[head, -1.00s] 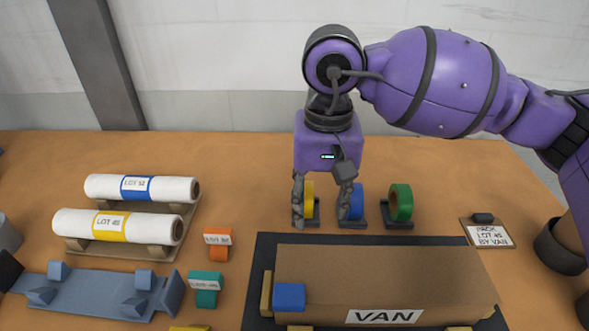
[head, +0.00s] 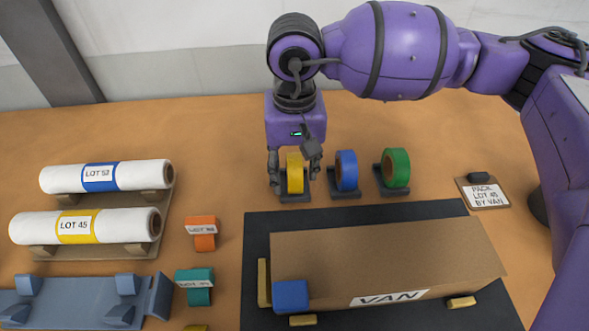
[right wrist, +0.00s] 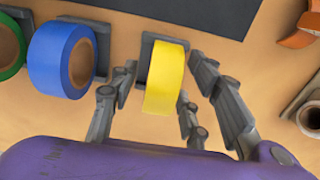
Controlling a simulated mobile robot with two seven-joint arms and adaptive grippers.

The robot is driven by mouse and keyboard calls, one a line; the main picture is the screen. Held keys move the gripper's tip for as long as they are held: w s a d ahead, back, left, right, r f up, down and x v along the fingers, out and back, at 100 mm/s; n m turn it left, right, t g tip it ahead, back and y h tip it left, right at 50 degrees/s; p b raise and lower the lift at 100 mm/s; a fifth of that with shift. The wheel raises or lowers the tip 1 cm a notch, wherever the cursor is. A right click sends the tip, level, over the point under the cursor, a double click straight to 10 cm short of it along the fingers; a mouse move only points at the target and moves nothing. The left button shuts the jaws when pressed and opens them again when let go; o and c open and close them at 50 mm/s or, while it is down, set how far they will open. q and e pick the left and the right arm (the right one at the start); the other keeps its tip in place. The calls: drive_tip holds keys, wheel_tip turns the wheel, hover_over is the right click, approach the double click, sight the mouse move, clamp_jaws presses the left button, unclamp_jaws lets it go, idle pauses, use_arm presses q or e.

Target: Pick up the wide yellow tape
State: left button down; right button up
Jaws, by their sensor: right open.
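The wide yellow tape (head: 294,174) stands upright on a small dark holder (head: 296,198) behind the cardboard box. My right gripper (head: 294,176) is above it, with its fingers lowered on either side of the roll. In the right wrist view the yellow tape (right wrist: 166,78) lies between the spread fingers of the gripper (right wrist: 165,85), and gaps show on both sides. The gripper is open and holds nothing. My left gripper is in neither view.
A blue tape (head: 346,171) and a green tape (head: 395,168) stand on holders just to the right. The box marked VAN (head: 385,262) lies in front on a dark mat (head: 257,228). White rolls (head: 105,177) rest on a cradle at left. A clipboard (head: 486,196) lies at right.

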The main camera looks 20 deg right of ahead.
drive_tip(key=shift+f, duration=0.35)
clamp_jaws()
drive_tip(key=shift+r, duration=0.1)
drive_tip(key=shift+r, duration=0.45)
wheel_tip(320, 180, up, 2)
drive_tip(key=shift+s+a+r+b, duration=0.1)
drive_tip(key=shift+a+r+b, duration=0.05)
drive_tip(key=shift+r+b, duration=0.15)
drive_tip(key=s+a+r, duration=0.8)
drive_tip(key=s+r, duration=0.1)
drive_tip(key=s, duration=0.2)
drive_tip(key=shift+r, duration=0.2)
